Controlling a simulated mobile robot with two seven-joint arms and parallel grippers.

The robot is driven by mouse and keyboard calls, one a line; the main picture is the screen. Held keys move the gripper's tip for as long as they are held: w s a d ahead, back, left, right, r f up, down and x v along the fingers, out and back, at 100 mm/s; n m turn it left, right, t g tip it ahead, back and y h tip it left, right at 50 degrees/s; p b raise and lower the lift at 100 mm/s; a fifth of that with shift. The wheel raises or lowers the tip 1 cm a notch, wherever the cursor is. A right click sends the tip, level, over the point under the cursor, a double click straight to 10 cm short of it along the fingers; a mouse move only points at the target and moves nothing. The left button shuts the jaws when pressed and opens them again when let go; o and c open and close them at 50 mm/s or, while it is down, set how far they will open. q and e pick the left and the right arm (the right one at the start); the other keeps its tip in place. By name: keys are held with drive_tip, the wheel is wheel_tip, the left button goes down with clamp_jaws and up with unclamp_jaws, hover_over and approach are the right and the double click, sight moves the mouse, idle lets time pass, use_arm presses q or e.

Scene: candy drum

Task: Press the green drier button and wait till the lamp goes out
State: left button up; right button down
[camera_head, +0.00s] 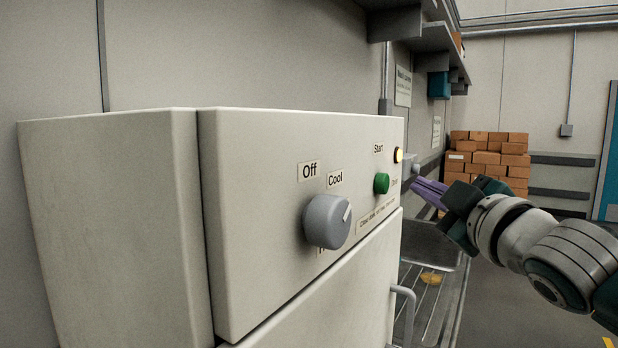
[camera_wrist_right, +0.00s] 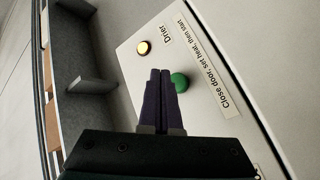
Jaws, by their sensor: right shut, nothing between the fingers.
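The white drier (camera_head: 270,200) fills the left and middle of the head view. Its round green button (camera_head: 381,183) sits under a "Start" label; it also shows in the wrist view (camera_wrist_right: 180,82), partly behind my fingers. The lamp (camera_head: 398,155) beside it glows pale yellow and looks lit in the wrist view (camera_wrist_right: 144,47) too. My right gripper (camera_head: 418,185) is shut and empty, its purple fingers pointing at the panel near the button. In the wrist view its fingertips (camera_wrist_right: 160,72) overlap the button's edge; I cannot tell whether they touch. My left gripper is not in view.
A grey dial (camera_head: 328,221) with "Off" and "Cool" labels sticks out left of the button. A door handle (camera_head: 404,315) stands out below. A metal bench (camera_head: 433,285) lies behind the drier, and stacked boxes (camera_head: 487,155) stand at the back wall.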

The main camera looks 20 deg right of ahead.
drive_tip(key=shift+s+d+p, duration=0.4)
drive_tip(key=shift+s+d, duration=0.55)
drive_tip(key=shift+s, duration=0.2)
drive_tip(key=s+a+f+m+g, duration=0.2)
drive_tip(key=s+a+f+g, duration=0.15)
drive_tip(key=s+f, duration=0.3)
drive_tip(key=s+a+f+m+g, duration=0.3)
drive_tip(key=s+f+g, duration=0.15)
drive_tip(key=f, duration=0.25)
drive_tip(key=s+a+f+m+g+y, duration=0.1)
drive_tip(key=s+a+f+g, duration=0.25)
drive_tip(key=s, duration=0.65)
drive_tip(key=s+a+f+m+g+y, duration=0.15)
drive_tip(key=s+a+g, duration=0.3)
drive_tip(key=s, duration=0.65)
wheel_tip(320, 180, up, 23)
drive_tip(key=w+p, duration=0.1)
drive_tip(key=p, duration=2.2)
drive_tip(key=shift+d+n+t+h, duration=0.2)
drive_tip(key=shift+n+t+h, duration=0.15)
drive_tip(key=shift+t, duration=0.05)
